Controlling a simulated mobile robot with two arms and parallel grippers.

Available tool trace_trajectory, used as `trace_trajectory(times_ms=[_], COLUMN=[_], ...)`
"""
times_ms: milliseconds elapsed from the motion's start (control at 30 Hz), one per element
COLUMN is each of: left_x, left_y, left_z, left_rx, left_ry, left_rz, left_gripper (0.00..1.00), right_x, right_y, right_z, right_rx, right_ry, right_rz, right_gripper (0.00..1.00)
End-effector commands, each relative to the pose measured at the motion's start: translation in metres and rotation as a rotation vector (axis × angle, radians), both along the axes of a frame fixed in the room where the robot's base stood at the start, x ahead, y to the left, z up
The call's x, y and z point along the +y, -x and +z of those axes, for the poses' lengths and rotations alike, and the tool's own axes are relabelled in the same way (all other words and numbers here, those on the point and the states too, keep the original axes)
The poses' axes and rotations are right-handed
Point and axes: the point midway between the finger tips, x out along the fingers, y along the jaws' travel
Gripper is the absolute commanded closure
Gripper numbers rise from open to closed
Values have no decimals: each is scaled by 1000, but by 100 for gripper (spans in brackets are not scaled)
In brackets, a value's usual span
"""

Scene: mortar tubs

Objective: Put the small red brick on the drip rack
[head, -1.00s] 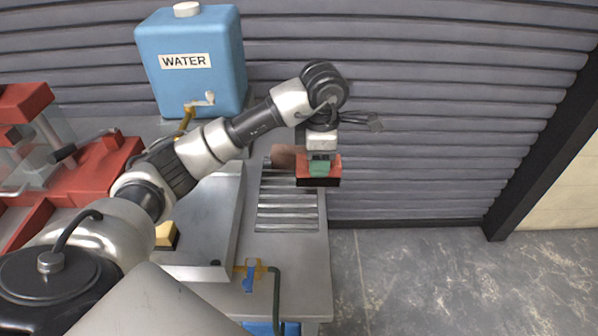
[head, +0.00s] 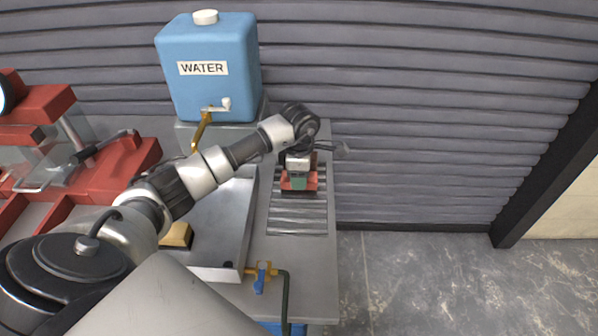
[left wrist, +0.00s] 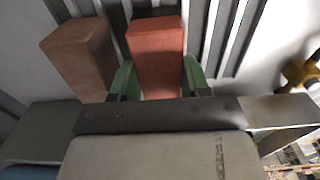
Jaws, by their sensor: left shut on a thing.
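The small red brick (head: 312,183) is between the green-tipped fingers of my left gripper (head: 298,181), over the far part of the slatted drip rack (head: 297,224). In the left wrist view the red brick (left wrist: 156,58) sits between both green fingers (left wrist: 158,84), and rack slats (left wrist: 228,40) show beyond it. I cannot tell whether its underside touches the slats. A brown brick (left wrist: 80,58) is close to its left in that view, with a narrow gap; in the head view my gripper mostly hides it. My right gripper is out of view.
A metal basin (head: 222,225) is left of the rack, with a brass and blue tap (head: 261,276) at its near edge. The blue water tank (head: 208,75) stands behind. Red machinery (head: 95,170) fills the left. The rack's near part is clear.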

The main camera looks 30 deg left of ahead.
Motion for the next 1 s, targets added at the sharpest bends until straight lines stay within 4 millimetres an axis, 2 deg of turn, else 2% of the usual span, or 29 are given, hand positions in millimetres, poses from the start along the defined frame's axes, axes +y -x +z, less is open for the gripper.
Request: trace_trajectory(times_ms=[267, 300, 467, 833, 1000], left_x=[0, 0, 0, 0, 1], left_y=[-1, 0, 0, -1, -2], left_z=[-3, -3, -2, 5, 33], left_rx=[-3, -1, -1, -3, -8], left_ry=[-1, -1, -1, -1, -2], left_rz=[0, 0, 1, 0, 0], left_gripper=[90, 50, 28, 28, 28], right_x=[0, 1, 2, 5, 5], right_y=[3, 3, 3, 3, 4], right_z=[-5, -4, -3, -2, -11], right_rx=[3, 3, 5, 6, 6], right_ry=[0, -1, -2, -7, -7], right_rz=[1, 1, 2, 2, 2], right_gripper=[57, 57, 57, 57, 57])
